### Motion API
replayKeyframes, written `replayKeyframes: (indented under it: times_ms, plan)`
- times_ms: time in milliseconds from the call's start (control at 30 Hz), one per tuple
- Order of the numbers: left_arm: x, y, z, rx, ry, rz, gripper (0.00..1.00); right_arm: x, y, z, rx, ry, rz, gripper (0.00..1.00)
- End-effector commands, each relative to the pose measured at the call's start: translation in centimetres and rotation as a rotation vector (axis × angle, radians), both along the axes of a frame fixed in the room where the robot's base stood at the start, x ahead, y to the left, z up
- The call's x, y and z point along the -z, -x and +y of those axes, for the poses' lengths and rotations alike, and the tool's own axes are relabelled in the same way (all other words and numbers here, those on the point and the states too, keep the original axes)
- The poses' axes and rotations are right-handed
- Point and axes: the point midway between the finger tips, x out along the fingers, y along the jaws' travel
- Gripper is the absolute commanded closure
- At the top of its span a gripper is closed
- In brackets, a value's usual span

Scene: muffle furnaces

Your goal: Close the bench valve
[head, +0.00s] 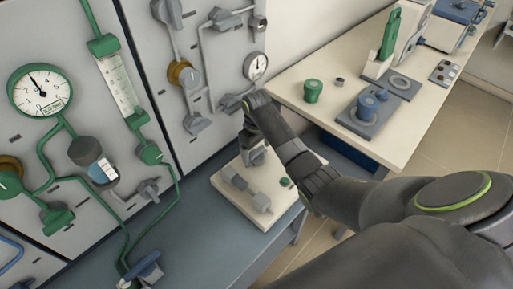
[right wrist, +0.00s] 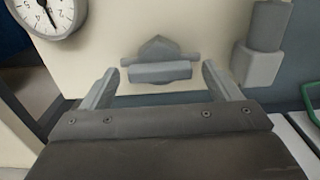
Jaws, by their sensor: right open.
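A cream board (head: 222,192) stands on the bench in the head view and bears grey fittings (head: 262,202). My right gripper (head: 254,156) is over the board's back part, and my arm hides some of it. In the right wrist view, a grey bench valve (right wrist: 158,72) with a short bar handle sits on a cream surface. My open right gripper (right wrist: 160,67) has one finger on each side of the handle, with gaps visible at both sides. Whether the fingers are at the handle's depth I cannot tell. My left gripper is out of view.
A dial gauge (right wrist: 46,14) is left of the valve and a grey block fitting (right wrist: 262,45) is right of it. Wall panels with gauges (head: 40,90) and valves stand behind the bench. A cream table (head: 435,95) with equipment is at the right.

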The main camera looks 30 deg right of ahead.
Motion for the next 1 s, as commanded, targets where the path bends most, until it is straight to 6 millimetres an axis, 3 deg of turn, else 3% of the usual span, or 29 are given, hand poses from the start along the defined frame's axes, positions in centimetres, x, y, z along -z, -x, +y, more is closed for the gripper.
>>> replayKeyframes:
  times_ms: [200, 533, 1000]
  plan:
    - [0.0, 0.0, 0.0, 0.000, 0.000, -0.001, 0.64, 0.0, 0.0, 0.0, 0.000, 0.000, 0.001, 0.19]
    - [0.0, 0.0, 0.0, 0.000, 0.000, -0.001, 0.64, 0.0, 0.0, 0.0, 0.000, 0.000, 0.001, 0.61]
    - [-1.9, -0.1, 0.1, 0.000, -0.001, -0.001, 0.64, -0.4, 0.0, 0.0, -0.125, -0.001, 0.003, 0.61]
